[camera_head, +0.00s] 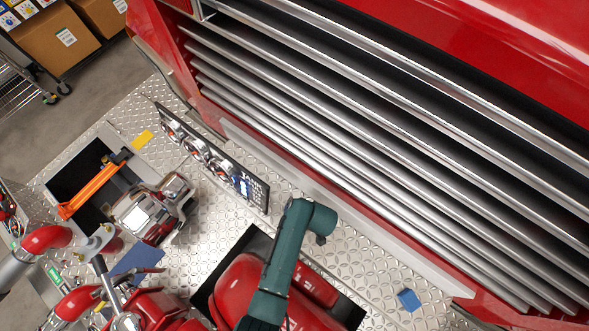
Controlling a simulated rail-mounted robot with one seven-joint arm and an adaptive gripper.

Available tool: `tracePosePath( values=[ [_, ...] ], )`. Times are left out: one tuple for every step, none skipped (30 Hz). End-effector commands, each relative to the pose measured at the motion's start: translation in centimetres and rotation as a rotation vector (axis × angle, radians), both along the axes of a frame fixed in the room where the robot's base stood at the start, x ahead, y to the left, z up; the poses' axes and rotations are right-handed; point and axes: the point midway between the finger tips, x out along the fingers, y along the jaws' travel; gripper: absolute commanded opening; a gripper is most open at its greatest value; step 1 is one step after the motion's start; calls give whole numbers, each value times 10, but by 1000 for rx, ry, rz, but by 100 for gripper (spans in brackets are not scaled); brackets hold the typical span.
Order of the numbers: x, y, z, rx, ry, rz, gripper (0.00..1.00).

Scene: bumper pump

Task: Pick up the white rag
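I cannot make out a white rag anywhere in the head view. The pale, shiny shape at the left is a chrome pump fitting (145,212), not clearly cloth. Teal links of my own arm rise from the bottom centre over the deck and bend at a joint near the red grille. My gripper's fingers do not show, so I cannot see whether it holds anything.
The patterned metal deck (375,268) runs below the red-framed grille (400,130). A blue block (409,299) lies at the lower right. A gauge panel (212,158), a yellow item (143,139), an orange tool (92,192) and red pump pipes (48,238) crowd the left.

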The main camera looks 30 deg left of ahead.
Motion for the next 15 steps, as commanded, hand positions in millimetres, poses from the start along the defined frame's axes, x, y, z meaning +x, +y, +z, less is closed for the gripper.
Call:
tracePosePath(
  values=[
    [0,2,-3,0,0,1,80],
    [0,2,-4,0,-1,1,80],
    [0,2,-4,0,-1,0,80],
    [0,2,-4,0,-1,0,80],
    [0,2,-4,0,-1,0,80],
    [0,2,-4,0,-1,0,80],
    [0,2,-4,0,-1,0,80],
    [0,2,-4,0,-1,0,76],
    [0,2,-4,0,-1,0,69],
    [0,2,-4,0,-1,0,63],
    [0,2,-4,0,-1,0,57],
    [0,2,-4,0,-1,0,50],
    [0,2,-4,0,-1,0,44],
    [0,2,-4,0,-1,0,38],
    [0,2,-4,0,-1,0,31]
  ],
)
